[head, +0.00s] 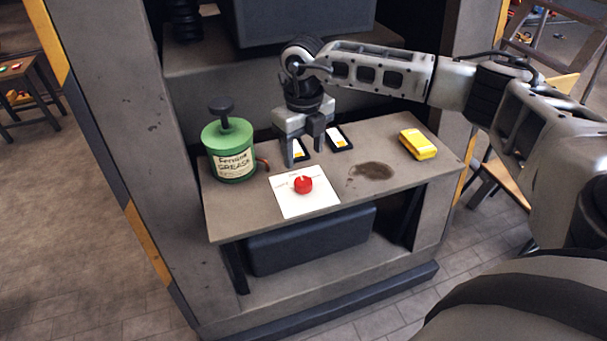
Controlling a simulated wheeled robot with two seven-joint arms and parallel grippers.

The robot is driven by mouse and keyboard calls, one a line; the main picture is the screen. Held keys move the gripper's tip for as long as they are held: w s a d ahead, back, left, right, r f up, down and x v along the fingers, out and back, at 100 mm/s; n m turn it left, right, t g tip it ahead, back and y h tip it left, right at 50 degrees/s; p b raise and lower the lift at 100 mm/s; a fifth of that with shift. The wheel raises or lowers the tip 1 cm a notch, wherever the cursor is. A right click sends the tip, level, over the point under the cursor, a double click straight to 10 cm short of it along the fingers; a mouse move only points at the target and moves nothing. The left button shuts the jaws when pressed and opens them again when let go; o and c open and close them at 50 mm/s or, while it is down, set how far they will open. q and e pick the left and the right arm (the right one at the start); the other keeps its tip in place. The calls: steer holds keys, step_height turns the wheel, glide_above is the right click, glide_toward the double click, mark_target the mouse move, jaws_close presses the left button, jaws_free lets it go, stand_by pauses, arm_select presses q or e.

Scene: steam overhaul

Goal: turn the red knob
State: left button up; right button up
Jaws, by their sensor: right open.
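The red knob (303,185) sits on a white square plate (305,206) lying on the grey bench top. My right gripper (304,160) hangs above and behind the knob, pointing down, with its fingers apart and nothing visible between them. It looks clear of the knob; the exact height of the gap is hard to tell. My left gripper is not in view.
A green grease can (230,152) with a dark plunger stands left of the plate. A yellow box (417,144) lies at the right. A dark stain (372,171) marks the bench top (400,182).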

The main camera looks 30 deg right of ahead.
mark_target(304, 181)
step_height(304, 181, down, 8)
steer(key=shift+f+p, duration=0.25)
steer(key=shift+p, duration=0.05)
steer(key=c, duration=1)
